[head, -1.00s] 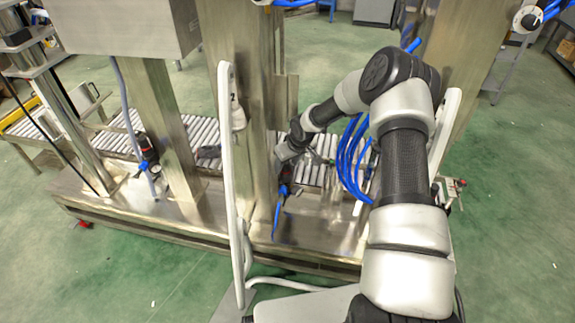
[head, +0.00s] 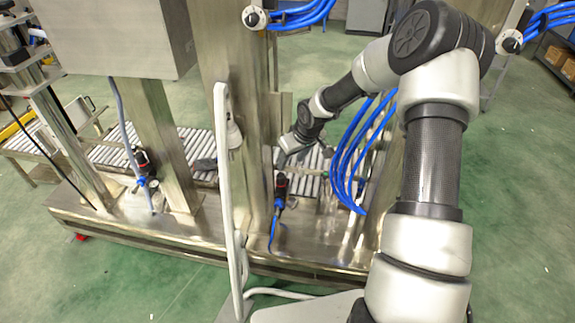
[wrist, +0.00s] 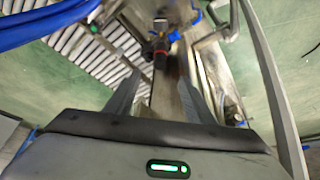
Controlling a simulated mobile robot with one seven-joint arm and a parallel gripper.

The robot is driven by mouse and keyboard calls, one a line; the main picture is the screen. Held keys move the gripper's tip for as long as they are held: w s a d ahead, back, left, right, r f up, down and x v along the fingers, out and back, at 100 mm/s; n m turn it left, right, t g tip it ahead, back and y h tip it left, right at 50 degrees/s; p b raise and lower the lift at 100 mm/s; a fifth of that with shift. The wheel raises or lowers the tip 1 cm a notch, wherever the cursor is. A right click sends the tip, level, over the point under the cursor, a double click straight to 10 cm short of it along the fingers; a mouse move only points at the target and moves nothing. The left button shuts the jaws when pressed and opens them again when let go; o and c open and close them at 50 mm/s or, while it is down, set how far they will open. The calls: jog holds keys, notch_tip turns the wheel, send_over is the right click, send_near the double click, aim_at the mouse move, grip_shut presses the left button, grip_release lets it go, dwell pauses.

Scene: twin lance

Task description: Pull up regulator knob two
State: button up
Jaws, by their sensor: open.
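Two dark regulators with blue fittings stand by the metal frame; I see no numbers on them. The right regulator (head: 280,190) has a black knob with a red band and a blue hose below. The left regulator (head: 142,165) is on another post, away from my arm. My gripper (head: 285,160) is just above the right regulator in the head view, its fingers hard to make out there. In the wrist view my gripper (wrist: 155,88) is open and empty. The right regulator (wrist: 160,48) lies ahead, in line with the gap between the fingers, apart from them.
A steel post (head: 232,110) stands left of my gripper. Blue hoses (head: 352,160) hang close to its right and cross the wrist view's upper left. A roller conveyor (head: 200,142) runs behind. Two round switches (head: 255,17) (head: 510,41) are high up.

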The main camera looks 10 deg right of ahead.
jog(key=shift+v, duration=1.5)
jog(key=s+d+r+g+h, duration=0.1)
jog(key=s+r+h, duration=0.1)
jog(key=s+r, duration=0.65)
jog(key=s+d+r+h, duration=0.2)
jog(key=s+r, duration=0.5)
jog(key=r, duration=0.2)
jog(key=s+a+r+m+t+y, duration=0.1)
jog(key=s+a+r+m, duration=0.1)
jog(key=s+r, duration=0.5)
jog(key=s+a+r+m+t+y, duration=0.1)
jog(key=s+a+r+m, duration=0.15)
jog(key=s, duration=0.85)
notch_tip(320, 180, up, 19)
jog(key=p, duration=1.8)
jog(key=shift+a+p, duration=0.35)
jog(key=shift+p, duration=0.05)
jog(key=shift+w, duration=0.1)
